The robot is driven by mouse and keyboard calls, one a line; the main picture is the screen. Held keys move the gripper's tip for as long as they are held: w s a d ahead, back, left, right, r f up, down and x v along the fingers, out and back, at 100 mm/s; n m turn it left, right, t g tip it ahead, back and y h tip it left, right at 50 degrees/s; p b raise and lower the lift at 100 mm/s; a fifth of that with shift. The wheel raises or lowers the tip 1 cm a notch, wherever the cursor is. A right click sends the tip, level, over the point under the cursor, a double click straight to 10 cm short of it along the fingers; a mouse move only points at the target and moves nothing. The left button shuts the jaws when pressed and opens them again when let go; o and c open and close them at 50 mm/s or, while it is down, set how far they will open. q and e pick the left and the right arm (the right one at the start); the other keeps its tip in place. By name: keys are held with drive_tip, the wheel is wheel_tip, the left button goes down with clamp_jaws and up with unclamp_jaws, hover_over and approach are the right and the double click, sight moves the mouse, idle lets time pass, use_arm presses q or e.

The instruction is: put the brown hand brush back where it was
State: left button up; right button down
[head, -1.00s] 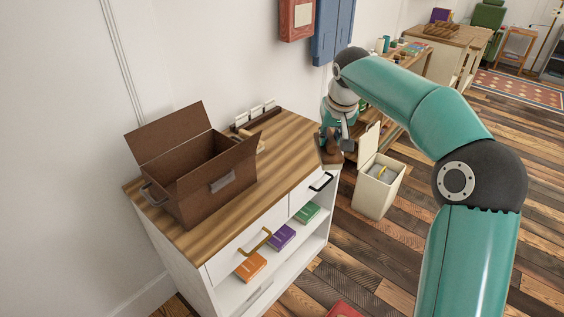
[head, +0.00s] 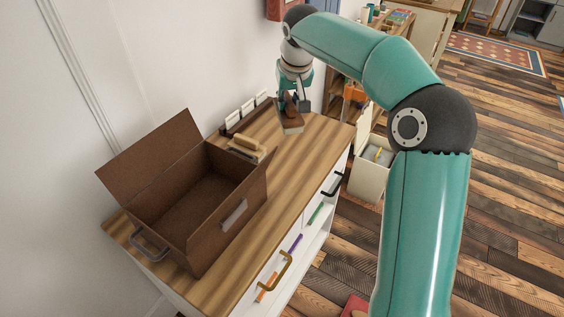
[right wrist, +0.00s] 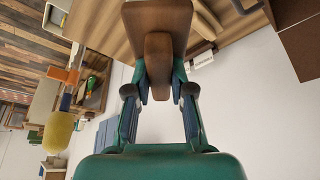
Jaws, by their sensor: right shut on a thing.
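The brown hand brush (head: 290,122) is at the far right end of the wooden cabinet top (head: 222,262), bristle side down. I cannot tell whether it touches the top. My right gripper (head: 293,104) is above it and shut on it. In the right wrist view the brush (right wrist: 158,30) sits between the two fingers of my right gripper (right wrist: 158,90), its broad body pointing away over the wood. My left gripper is not in view.
An open brown box (head: 195,205) with a raised lid stands on the cabinet's left part. A lighter block-like brush (head: 246,148) and a rack with white cards (head: 243,112) lie behind it. Bare top lies in front. An open bin (head: 372,170) stands right of the cabinet.

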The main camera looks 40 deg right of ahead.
drive_tip(key=shift+d+f+b, duration=0.15)
drive_tip(key=shift+f+b, duration=0.55)
drive_tip(key=shift+f, duration=9.2)
drive_tip(key=c, duration=1)
unclamp_jaws()
drive_tip(key=shift+s, duration=0.1)
drive_tip(key=shift+r, duration=0.1)
drive_tip(key=v, duration=1.2)
